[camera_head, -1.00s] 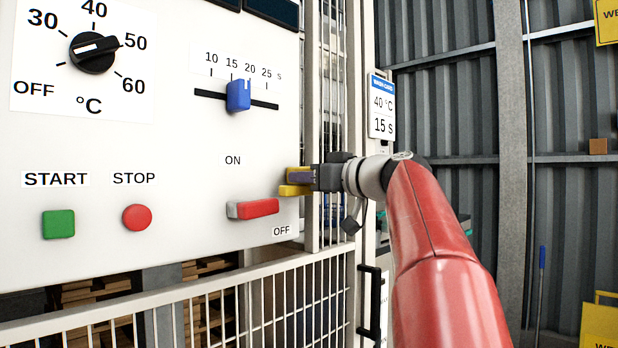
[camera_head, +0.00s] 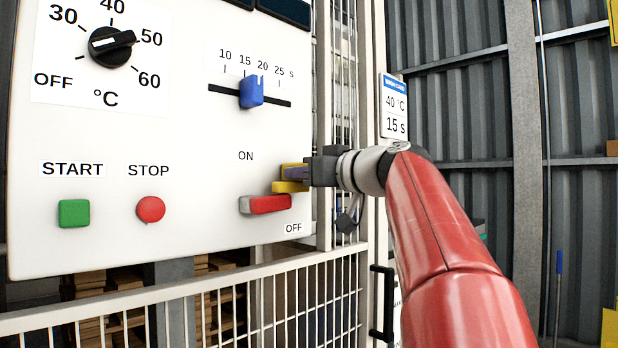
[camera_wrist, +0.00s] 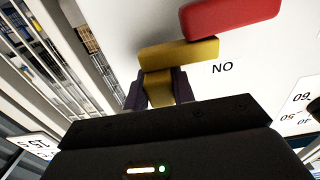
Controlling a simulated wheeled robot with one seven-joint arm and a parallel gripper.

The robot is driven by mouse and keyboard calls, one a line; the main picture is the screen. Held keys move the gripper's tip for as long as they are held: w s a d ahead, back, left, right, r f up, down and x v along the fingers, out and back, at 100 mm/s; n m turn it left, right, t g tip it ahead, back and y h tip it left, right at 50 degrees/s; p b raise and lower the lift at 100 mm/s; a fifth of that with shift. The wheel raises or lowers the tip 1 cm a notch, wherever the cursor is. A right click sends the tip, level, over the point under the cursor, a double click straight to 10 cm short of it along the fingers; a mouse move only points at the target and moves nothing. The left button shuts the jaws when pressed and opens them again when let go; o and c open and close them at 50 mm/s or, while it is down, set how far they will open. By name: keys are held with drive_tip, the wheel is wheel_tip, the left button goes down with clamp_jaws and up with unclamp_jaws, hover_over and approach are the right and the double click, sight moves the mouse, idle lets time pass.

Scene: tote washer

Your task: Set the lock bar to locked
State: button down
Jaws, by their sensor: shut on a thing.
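The lock bar appears to be the yellow bar (camera_head: 288,187) at the right edge of the white panel. It overlaps the right end of the red switch lever (camera_head: 270,204) from just above. My gripper (camera_head: 300,173) reaches in from the right and is shut on the yellow bar's raised part. In the wrist view, my gripper's dark fingers (camera_wrist: 160,92) flank the yellow tab, and the yellow bar (camera_wrist: 180,53) lies close beside the red lever (camera_wrist: 232,14). No locked marking for the bar is readable.
The panel also carries a green START button (camera_head: 74,213), a red STOP button (camera_head: 150,209), a blue slider (camera_head: 251,92) and a black dial (camera_head: 112,46). A mesh fence (camera_head: 280,295) runs below. A vertical black handle (camera_head: 382,303) is under my arm.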

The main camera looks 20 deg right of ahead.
drive_tip(key=c, duration=1.2)
unclamp_jaws()
drive_tip(key=shift+s+a, duration=0.1)
drive_tip(key=shift+a, duration=0.15)
drive_tip(key=shift+o, duration=0.2)
drive_tip(key=b+v, duration=0.1)
drive_tip(key=v, duration=0.6)
drive_tip(key=shift+s+d+b, duration=0.15)
drive_tip(key=shift+s+b, duration=0.15)
drive_tip(key=shift+s, duration=0.05)
